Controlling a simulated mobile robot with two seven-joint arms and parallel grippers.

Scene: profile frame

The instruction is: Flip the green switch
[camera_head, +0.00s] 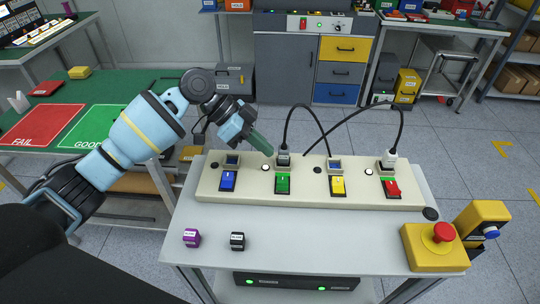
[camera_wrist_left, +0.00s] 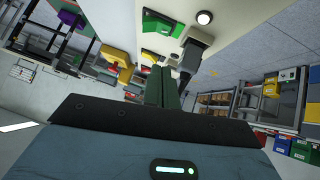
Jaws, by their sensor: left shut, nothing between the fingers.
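The green switch (camera_head: 283,184) is a rocker on the cream power strip (camera_head: 240,189), between the blue switch (camera_head: 228,180) and the yellow switch (camera_head: 338,186). It also shows in the left wrist view (camera_wrist_left: 162,25), above the fingertips. My left gripper (camera_head: 268,151) is shut and empty, its green fingers pointing down and right. In the head view its tips are above and slightly left of the green switch, close to the plug behind it. In the left wrist view the shut fingers (camera_wrist_left: 163,72) appear apart from the switch. My right gripper is not in view.
A black plug with a cable (camera_head: 283,157) stands behind the green switch. Another plug (camera_head: 389,158) stands behind the red switch (camera_head: 391,188). A purple cube (camera_head: 191,238), a black cube (camera_head: 237,241) and a yellow emergency-stop box (camera_head: 435,250) are on the table (camera_head: 320,235).

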